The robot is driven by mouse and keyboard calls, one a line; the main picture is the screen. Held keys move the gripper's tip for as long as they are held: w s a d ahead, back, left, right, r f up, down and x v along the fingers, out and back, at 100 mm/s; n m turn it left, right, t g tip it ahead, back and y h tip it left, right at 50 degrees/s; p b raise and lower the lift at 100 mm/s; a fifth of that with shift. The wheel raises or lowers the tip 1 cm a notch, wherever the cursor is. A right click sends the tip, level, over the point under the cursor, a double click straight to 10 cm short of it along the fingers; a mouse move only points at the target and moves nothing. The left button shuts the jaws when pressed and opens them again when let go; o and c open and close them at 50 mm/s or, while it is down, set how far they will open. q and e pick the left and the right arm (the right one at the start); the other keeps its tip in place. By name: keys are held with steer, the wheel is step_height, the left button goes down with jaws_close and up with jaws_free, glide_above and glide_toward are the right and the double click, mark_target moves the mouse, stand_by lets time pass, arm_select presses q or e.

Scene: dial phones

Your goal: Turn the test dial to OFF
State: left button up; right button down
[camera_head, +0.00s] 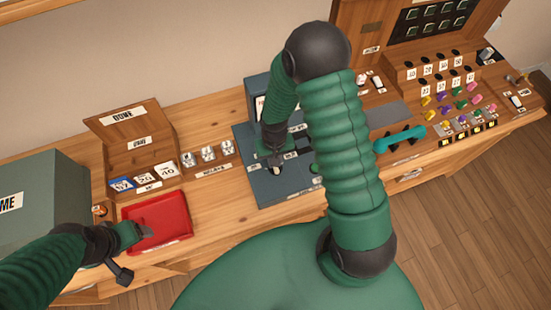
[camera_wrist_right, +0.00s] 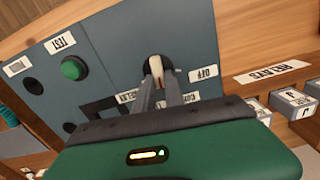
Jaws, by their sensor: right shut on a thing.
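The test dial (camera_wrist_right: 156,66) is a cream knob on the blue-grey panel (camera_wrist_right: 127,30) in the right wrist view. My right gripper (camera_wrist_right: 161,78) is shut on it, one finger on each side. An OFF label (camera_wrist_right: 203,73) sits just right of the dial. Two more labels lie below, partly hidden by the fingers. In the head view my right gripper (camera_head: 276,163) reaches down to the panel (camera_head: 262,187), and my arm hides part of it. My left gripper (camera_head: 140,231) is over the red tray (camera_head: 180,213); its jaws are too small to read.
A green button (camera_wrist_right: 74,68) with a TEST label (camera_wrist_right: 62,43) is left of the dial. A RELAYS label (camera_wrist_right: 272,71) and relay blocks (camera_wrist_right: 294,101) are at right. A wooden card box (camera_head: 128,124) and a teal handset (camera_head: 400,138) stand on the bench.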

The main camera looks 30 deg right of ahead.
steer(key=n, duration=0.2)
steer(key=n+p, duration=0.1)
steer(key=shift+w+a+r+n, duration=0.15)
steer(key=shift+w+n, duration=0.05)
steer(key=shift+n, duration=0.2)
steer(key=n, duration=0.3)
steer(key=shift+a+n+p, duration=0.2)
steer(key=shift+n+p, duration=0.1)
steer(key=shift+p, duration=0.1)
steer(key=n, duration=0.1)
steer(key=n+p, duration=0.1)
steer(key=n, duration=0.1)
steer(key=shift+s+a+n, duration=0.1)
steer(key=shift+a+n, duration=0.1)
steer(key=shift+n, duration=0.1)
steer(key=shift+s+a+n+p, duration=0.1)
steer(key=shift+n+p, duration=0.4)
steer(key=shift+n, duration=1.3)
steer(key=c, duration=1.5)
jaws_free()
steer(key=shift+o, duration=0.3)
steer(key=shift+s, duration=0.1)
